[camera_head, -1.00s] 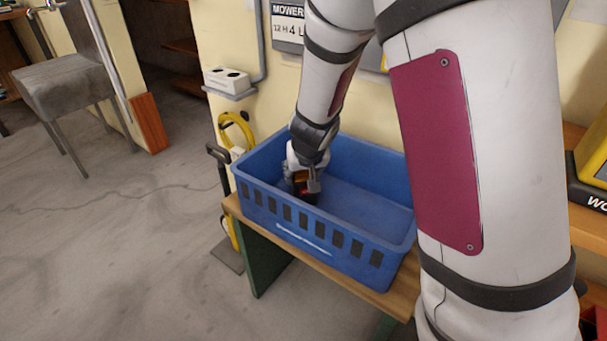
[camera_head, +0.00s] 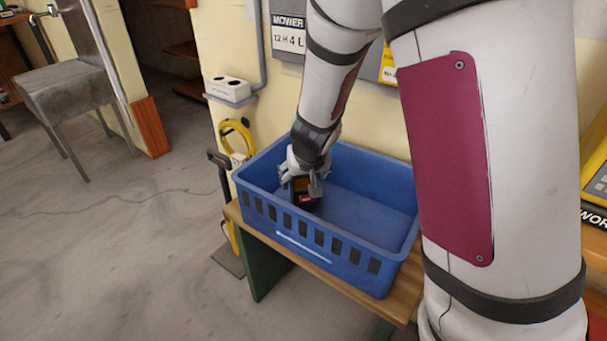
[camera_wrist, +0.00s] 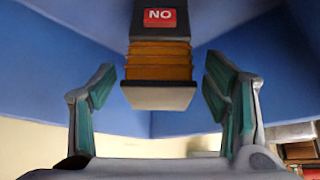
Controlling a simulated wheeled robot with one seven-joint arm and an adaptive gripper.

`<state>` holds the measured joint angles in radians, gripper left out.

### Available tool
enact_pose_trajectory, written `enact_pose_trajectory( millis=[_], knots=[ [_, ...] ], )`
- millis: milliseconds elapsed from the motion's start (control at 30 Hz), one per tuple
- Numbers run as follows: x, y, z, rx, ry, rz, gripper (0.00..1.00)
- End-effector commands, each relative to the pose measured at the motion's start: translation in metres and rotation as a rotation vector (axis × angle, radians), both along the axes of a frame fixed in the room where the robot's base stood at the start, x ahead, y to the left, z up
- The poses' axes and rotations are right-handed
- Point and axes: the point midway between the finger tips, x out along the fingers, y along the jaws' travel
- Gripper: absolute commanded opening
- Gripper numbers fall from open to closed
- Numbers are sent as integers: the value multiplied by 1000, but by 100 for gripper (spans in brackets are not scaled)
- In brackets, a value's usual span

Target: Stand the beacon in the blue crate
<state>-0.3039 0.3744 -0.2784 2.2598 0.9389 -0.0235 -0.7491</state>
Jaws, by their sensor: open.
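The beacon (camera_head: 304,197) is in the left part of the blue crate (camera_head: 320,254). It has a black body with a red label and appears upright on the crate floor, though its base is partly hidden. In the wrist view the beacon (camera_wrist: 159,62) shows a ribbed orange section, a dark end plate and a "NO" label. My gripper (camera_head: 302,182) is inside the crate at the beacon's upper part. In the wrist view my gripper (camera_wrist: 160,90) is open, with teal-padded fingers on either side of the beacon and a visible gap on both sides.
The crate stands on a wooden bench (camera_head: 398,300) against the cream wall. The right part of the crate is empty. A yellow coiled hose (camera_head: 236,135) hangs left of the crate. A yellow case (camera_head: 597,165) is at the right edge, behind my arm.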

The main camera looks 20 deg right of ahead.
Motion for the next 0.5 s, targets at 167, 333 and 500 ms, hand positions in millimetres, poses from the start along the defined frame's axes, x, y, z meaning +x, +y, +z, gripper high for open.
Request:
enact_pose_trajectory(
  millis=[167, 333, 500],
  knots=[
    [-15, 3, 30, 0, -1, 1, 70],
    [-28, 5, 51, 0, -1, 1, 70],
    [-39, 7, 68, 0, -1, 0, 70]
  ],
)
